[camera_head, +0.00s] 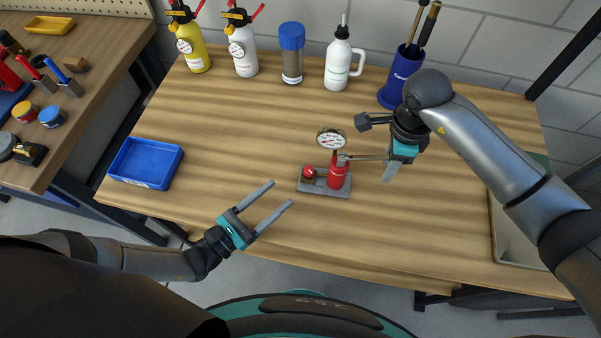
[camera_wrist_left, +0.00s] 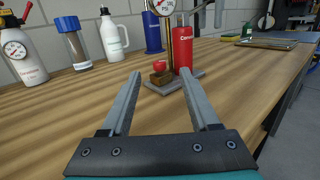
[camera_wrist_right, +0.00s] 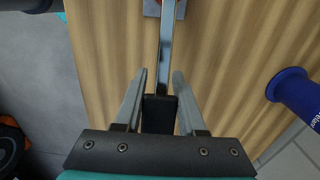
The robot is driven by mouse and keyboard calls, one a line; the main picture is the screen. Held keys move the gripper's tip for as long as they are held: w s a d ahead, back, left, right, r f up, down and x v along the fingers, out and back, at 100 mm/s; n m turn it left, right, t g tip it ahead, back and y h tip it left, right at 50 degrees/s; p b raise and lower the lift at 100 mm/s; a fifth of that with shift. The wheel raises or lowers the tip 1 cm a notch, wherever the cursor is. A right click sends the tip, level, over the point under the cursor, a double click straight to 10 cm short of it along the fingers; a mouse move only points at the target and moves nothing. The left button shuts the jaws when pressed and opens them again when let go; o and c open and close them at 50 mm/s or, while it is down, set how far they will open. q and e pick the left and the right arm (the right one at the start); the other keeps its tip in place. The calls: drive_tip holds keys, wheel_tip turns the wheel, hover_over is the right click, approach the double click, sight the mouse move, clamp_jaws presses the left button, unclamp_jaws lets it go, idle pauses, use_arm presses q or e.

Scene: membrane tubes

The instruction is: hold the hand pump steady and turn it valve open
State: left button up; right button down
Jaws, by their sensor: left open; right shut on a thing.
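The hand pump stands upright on the table: a red cylinder (camera_head: 339,172) on a grey base plate (camera_head: 325,189), with a round gauge (camera_head: 331,139) above it. A small red valve knob (camera_head: 309,172) sits at the base's left; it also shows in the left wrist view (camera_wrist_left: 159,65). The pump's lever (camera_head: 365,157) extends right. My right gripper (camera_wrist_right: 160,74) is shut on the lever's black grip (camera_wrist_right: 159,112). My left gripper (camera_head: 281,193) is open and empty, in front and left of the pump, its fingers pointing toward the base, apart from it.
A blue tray (camera_head: 146,183) lies at the table's left. Two fire-extinguisher-like bottles (camera_head: 193,58), a blue-capped jar (camera_head: 291,65), a white bottle (camera_head: 339,72) and a blue holder (camera_head: 394,95) line the back. A grey tray (camera_head: 518,250) lies at the right. Table around the pump is clear.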

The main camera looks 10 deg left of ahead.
sight(304, 173)
use_arm(q)
drive_tip(key=a, duration=0.1)
drive_tip(key=s+a+g, duration=0.1)
drive_tip(key=a+h, duration=0.1)
drive_tip(key=shift+s+a+f+m+g, duration=0.15)
drive_tip(key=shift+f+m+g, duration=0.1)
drive_tip(key=shift+m+g, duration=0.15)
drive_tip(key=x, duration=1.2)
drive_tip(key=shift+f, duration=0.1)
drive_tip(key=shift+c, duration=0.3)
clamp_jaws()
